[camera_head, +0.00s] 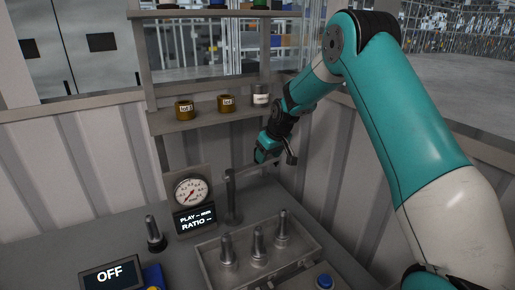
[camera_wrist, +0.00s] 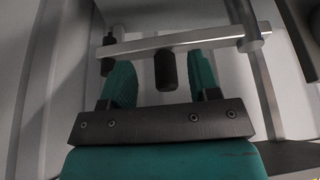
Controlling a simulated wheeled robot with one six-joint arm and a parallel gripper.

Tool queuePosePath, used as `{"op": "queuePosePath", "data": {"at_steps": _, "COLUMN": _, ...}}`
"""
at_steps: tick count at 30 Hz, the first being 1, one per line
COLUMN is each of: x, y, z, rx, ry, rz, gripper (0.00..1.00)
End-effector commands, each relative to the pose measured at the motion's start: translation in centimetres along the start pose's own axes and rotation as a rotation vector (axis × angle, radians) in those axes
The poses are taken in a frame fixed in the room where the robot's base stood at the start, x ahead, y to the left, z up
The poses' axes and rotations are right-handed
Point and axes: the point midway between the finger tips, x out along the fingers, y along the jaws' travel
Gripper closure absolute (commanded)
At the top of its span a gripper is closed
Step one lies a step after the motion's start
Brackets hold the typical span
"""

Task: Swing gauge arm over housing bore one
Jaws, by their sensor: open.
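The gauge arm (camera_wrist: 205,36) is a light metal bar running across the wrist view, with a dark knob (camera_wrist: 165,70) hanging from it. Its right end meets a round post (camera_wrist: 250,40); a small dark-tipped piece sits at its left end. My gripper (camera_wrist: 161,68) is open, its teal fingers on either side of the knob with gaps showing. In the head view, my gripper (camera_head: 263,157) is by the arm's far end, right of the post (camera_head: 231,196). Which bore is one is unmarked.
A single pin (camera_head: 154,235) stands left. An OFF screen (camera_head: 110,274) and a blue button (camera_head: 325,281) are in front.

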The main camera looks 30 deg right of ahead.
Motion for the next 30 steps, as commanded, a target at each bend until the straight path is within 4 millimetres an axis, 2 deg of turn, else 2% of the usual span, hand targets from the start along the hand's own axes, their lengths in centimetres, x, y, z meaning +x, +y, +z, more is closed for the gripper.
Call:
{"op": "queuePosePath", "data": {"at_steps": 3, "x": 0.6, "y": -0.1, "z": -2.5, "rx": 0.0, "ry": 0.0, "rz": 0.0, "gripper": 0.44}}
{"op": "queuePosePath", "data": {"at_steps": 8, "x": 1.7, "y": -0.1, "z": -4.8, "rx": -0.001, "ry": 0.0, "rz": 0.0, "gripper": 0.44}}
{"op": "queuePosePath", "data": {"at_steps": 12, "x": 3.6, "y": -0.1, "z": -4.6, "rx": 0.001, "ry": -0.004, "rz": -0.001, "gripper": 0.44}}
{"op": "queuePosePath", "data": {"at_steps": 15, "x": 4.4, "y": -0.1, "z": -4.6, "rx": 0.001, "ry": -0.001, "rz": 0.0, "gripper": 0.44}}
{"op": "queuePosePath", "data": {"at_steps": 25, "x": 4.9, "y": -0.1, "z": -4.5, "rx": 0.001, "ry": 0.0, "rz": 0.0, "gripper": 0.44}}
{"op": "queuePosePath", "data": {"at_steps": 26, "x": 4.9, "y": -0.1, "z": -4.5, "rx": 0.001, "ry": 0.0, "rz": 0.0, "gripper": 0.49}}
{"op": "queuePosePath", "data": {"at_steps": 30, "x": 4.8, "y": -0.1, "z": -4.5, "rx": 0.001, "ry": 0.0, "rz": 0.0, "gripper": 0.81}}
